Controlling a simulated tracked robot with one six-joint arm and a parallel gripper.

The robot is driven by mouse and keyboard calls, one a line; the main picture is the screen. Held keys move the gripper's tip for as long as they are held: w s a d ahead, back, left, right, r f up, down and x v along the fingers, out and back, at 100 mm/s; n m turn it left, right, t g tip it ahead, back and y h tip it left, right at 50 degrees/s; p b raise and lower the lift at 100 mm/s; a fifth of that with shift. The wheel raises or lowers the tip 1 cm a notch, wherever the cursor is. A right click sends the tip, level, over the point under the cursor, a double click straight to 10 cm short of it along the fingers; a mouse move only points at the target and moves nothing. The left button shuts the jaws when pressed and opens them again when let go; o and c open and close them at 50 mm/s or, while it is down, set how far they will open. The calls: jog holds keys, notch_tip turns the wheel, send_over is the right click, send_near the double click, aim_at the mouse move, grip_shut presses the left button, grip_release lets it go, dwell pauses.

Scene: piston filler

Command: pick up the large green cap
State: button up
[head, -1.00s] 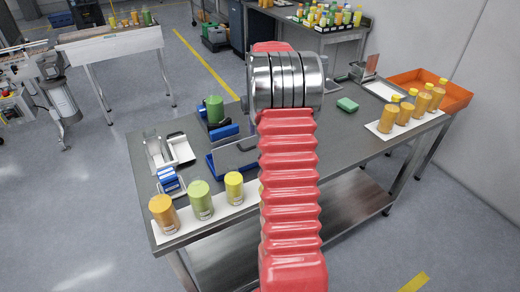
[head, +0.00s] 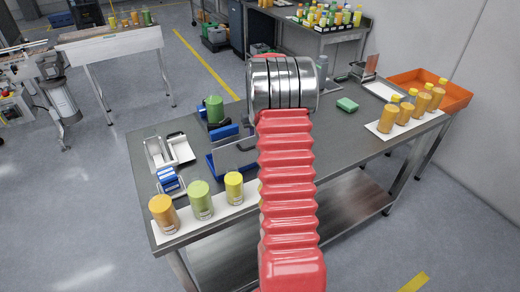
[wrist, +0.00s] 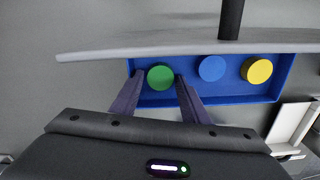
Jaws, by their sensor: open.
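The green cap (wrist: 160,77) lies in a shallow blue tray (wrist: 275,92), at the left of a row with a blue cap (wrist: 211,68) and a yellow cap (wrist: 257,70). My gripper (wrist: 158,80) is open in the wrist view, with one finger on each side of the green cap in the picture. I cannot tell how far above the cap the fingertips are, or whether they touch it. In the head view the caps do not show and my arm hides the gripper; part of the blue tray (head: 217,167) shows left of the arm.
A grey plate (wrist: 100,54) on a dark post crosses above the tray's far edge in the wrist view. A white tray (wrist: 290,125) is at right. In the head view, filled bottles (head: 200,199) stand on a white strip at the table's front left.

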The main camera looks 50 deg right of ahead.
jog(key=shift+c, duration=0.6)
jog(key=c, duration=0.6)
jog(key=shift+r, duration=0.2)
jog(key=shift+c, duration=0.2)
notch_tip(320, 180, up, 10)
jog(key=shift+f, duration=0.15)
dwell(0.3)
